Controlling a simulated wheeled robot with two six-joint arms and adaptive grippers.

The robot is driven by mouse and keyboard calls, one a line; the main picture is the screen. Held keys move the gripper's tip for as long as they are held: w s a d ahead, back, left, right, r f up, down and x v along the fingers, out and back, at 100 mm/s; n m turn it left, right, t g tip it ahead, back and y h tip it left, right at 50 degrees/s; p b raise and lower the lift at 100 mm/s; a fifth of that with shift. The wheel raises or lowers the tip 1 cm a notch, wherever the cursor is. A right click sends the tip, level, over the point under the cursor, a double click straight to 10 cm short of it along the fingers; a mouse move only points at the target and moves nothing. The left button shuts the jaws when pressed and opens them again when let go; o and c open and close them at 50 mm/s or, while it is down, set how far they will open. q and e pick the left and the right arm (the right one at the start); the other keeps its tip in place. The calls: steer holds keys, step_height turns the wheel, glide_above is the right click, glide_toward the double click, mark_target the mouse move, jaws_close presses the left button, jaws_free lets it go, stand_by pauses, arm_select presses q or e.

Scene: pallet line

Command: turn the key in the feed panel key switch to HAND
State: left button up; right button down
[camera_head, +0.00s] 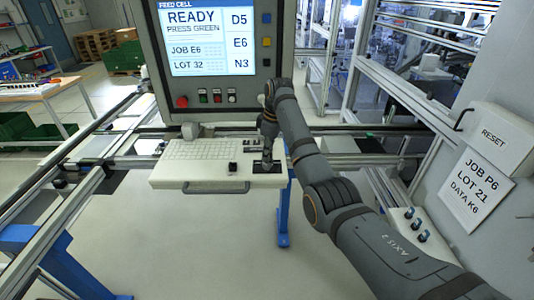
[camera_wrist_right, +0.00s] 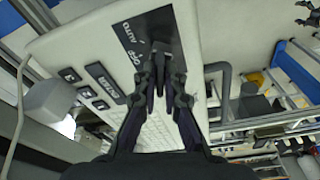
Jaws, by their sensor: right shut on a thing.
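The key switch has a black plate (camera_wrist_right: 133,38) on the white feed panel (camera_head: 215,178), below the screen. The plate also shows in the head view (camera_head: 277,167). In the right wrist view I read AUTO on it, with another partly covered mark nearer the fingers. I cannot read a HAND label. My right gripper (camera_wrist_right: 160,62) is shut at the plate, its fingertips close together on the key. It comes down on the panel's right part in the head view (camera_head: 267,158). The key is mostly hidden between the fingers, so its angle cannot be told. My left gripper is not in view.
The screen (camera_head: 212,38) stands behind the panel, with a red button (camera_head: 182,101) and several small buttons beneath it. A handle (camera_head: 216,188) sticks out at the panel's front. A RESET box (camera_head: 495,137) and a job sign (camera_head: 478,188) are at the right.

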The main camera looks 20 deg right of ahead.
steer(key=n, duration=0.6)
steer(key=shift+d+g, duration=0.1)
steer(key=shift+g, duration=0.3)
steer(key=shift+n, duration=0.7)
steer(key=n, duration=0.2)
steer(key=shift+n+g, duration=0.4)
steer(key=c, duration=1.4)
jaws_free()
steer(key=shift+o, duration=0.2)
steer(key=o, duration=0.5)
steer(key=shift+c, duration=0.2)
steer(key=shift+r, duration=0.15)
